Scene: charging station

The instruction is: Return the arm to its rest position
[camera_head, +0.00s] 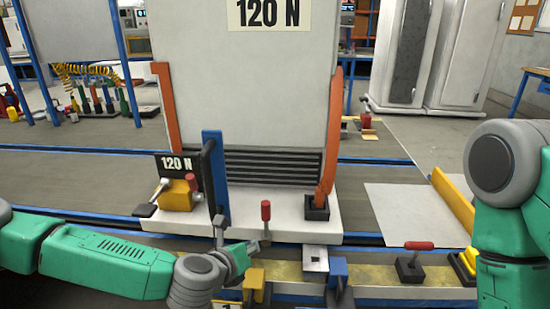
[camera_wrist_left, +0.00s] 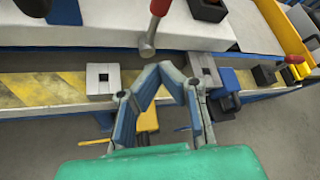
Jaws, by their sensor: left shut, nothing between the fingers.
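My left arm (camera_head: 105,262) comes in low from the left, green with grey joints. Its gripper (camera_head: 232,245) is at the front edge of the white station base, in front of the blue upright. In the left wrist view the gripper (camera_wrist_left: 165,70) has its fingertips close together and nothing between them. A red-handled lever (camera_wrist_left: 152,25) stands just beyond the fingertips; I cannot tell whether they touch it. My right arm (camera_head: 508,190) shows at the right, bent, with its gripper outside the picture.
A grey charging station (camera_head: 245,90) marked 120 N stands on a white base (camera_head: 285,228). A blue upright (camera_head: 215,170) and a yellow block (camera_head: 178,195) are close to the left gripper. A red-handled switch (camera_head: 411,262) sits on the front rail.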

